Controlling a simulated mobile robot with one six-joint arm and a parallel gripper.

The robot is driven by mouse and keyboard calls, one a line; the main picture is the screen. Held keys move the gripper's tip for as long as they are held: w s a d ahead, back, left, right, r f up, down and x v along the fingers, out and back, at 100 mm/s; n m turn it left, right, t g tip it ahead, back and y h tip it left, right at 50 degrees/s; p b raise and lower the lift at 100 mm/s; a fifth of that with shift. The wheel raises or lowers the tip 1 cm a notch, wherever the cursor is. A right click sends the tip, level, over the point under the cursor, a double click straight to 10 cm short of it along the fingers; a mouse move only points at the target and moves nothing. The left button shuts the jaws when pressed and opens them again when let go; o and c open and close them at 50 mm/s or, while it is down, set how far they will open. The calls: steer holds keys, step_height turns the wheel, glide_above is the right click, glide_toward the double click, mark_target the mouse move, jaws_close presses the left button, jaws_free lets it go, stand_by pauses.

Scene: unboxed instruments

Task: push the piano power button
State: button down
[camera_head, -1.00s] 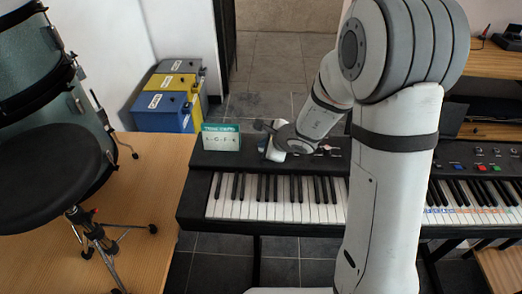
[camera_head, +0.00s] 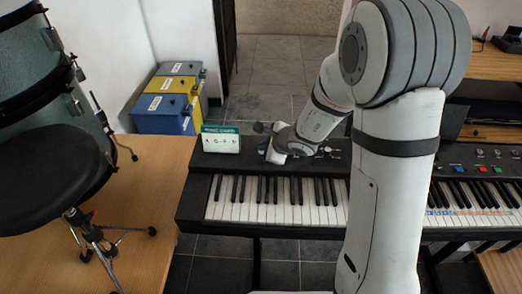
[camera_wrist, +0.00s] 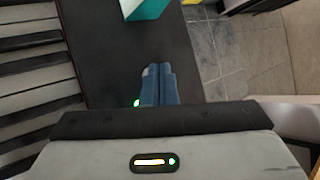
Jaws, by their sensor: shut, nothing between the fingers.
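The black piano (camera_head: 225,170) stands on a stand in the middle of the head view; its dark top panel (camera_wrist: 105,50) and keys fill the left of the wrist view. My gripper (camera_wrist: 158,72) is shut and empty, its blue fingers together over the panel. A small green glowing spot (camera_wrist: 137,102) shows just left of the fingers; I cannot tell whether it is the power button or its light. In the head view my gripper (camera_head: 275,156) is low at the panel, right of the card. Contact with the panel cannot be made out.
A green and white card (camera_head: 221,139) stands on the piano's left end. A second keyboard (camera_head: 475,185) lies to the right. A drum stool (camera_head: 50,180) and a wooden platform (camera_head: 150,190) are at left. Blue and yellow boxes (camera_head: 165,105) stand behind.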

steer(key=shift+r, duration=0.6)
step_height(320, 180, up, 6)
steer(key=p, duration=0.5)
stand_by(0.4)
steer(key=s+d+r+n+g, duration=0.2)
steer(key=s+r+n+g, duration=0.1)
steer(key=s+r+n, duration=0.8)
steer(key=s+d+n+g+h, duration=0.1)
steer(key=s+d+n+h, duration=0.5)
steer(key=s+d, duration=0.7)
steer(key=shift+s+d+r+n, duration=0.15)
steer(key=shift+s+r+n, duration=0.3)
steer(key=shift+s+n, duration=0.4)
